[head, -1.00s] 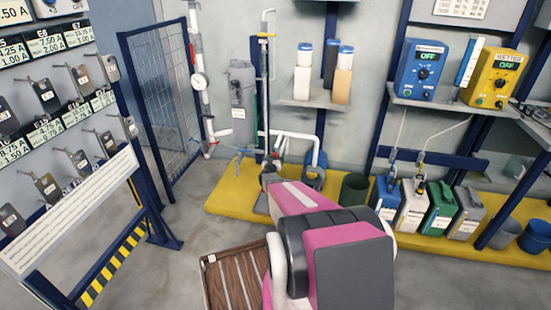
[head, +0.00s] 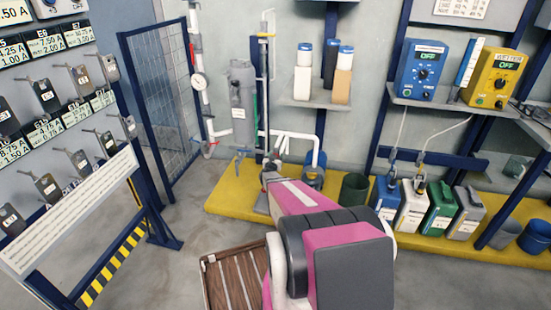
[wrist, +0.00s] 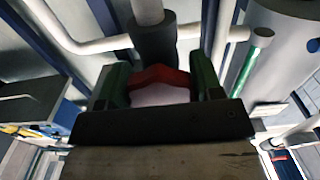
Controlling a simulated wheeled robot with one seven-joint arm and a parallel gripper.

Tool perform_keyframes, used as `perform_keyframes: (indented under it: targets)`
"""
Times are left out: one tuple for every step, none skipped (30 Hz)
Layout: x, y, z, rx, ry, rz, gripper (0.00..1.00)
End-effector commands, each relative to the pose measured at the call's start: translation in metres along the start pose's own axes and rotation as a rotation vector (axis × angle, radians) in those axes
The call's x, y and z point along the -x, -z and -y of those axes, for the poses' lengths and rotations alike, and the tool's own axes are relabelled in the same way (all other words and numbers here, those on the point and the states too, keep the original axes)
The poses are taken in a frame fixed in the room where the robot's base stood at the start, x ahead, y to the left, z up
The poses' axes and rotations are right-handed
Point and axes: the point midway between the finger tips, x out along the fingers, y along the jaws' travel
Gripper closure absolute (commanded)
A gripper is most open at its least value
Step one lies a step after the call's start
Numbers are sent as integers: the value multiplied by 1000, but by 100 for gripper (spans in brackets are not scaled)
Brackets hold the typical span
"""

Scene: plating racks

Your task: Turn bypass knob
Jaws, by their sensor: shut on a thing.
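A red knob (wrist: 160,75) sits between the green fingers of my gripper (wrist: 160,88) in the wrist view. The fingers are shut on it, one on each side. Behind it is a dark round collar (wrist: 154,43) with a pale pipe running up from it. In the head view my gripper (head: 270,162) is at the low pipework by the back wall, above the yellow platform. It is small there and partly hidden by my pink arm, so the knob's angle cannot be read.
A mesh panel (head: 165,100) is to the left. Several jugs (head: 440,210) and a dark bucket (head: 354,188) stand on the yellow platform (head: 235,195) to the right. A brown slatted crate (head: 225,280) is on the floor.

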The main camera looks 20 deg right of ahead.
Motion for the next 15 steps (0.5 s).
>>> perform_keyframes:
  targets:
    - [0, 0, 0, -43, -1, 0, 64]
    - [0, 0, 0, -68, 0, 0, 64]
    - [0, 0, 0, -98, 0, 0, 64]
    - [0, 0, 0, -118, -1, 0, 64]
    - [0, 0, 0, -134, -1, 0, 64]
    - [0, 0, 0, -153, -1, 0, 64]
    - [0, 0, 0, -163, -1, 0, 64]
    - [0, 0, 0, -172, -1, 0, 64]
    - [0, 0, 0, -179, -1, 0, 64]
    - [0, 0, 0, -181, -1, 0, 64]
    - [1, 0, 0, -183, -1, 0, 64]
    - [1, 0, 0, -183, -1, 0, 64]
    - [0, 0, 0, -183, -1, 0, 64]
    - [1, 0, 0, -182, -1, 0, 64]
    - [1, 0, 0, -182, -1, 0, 64]
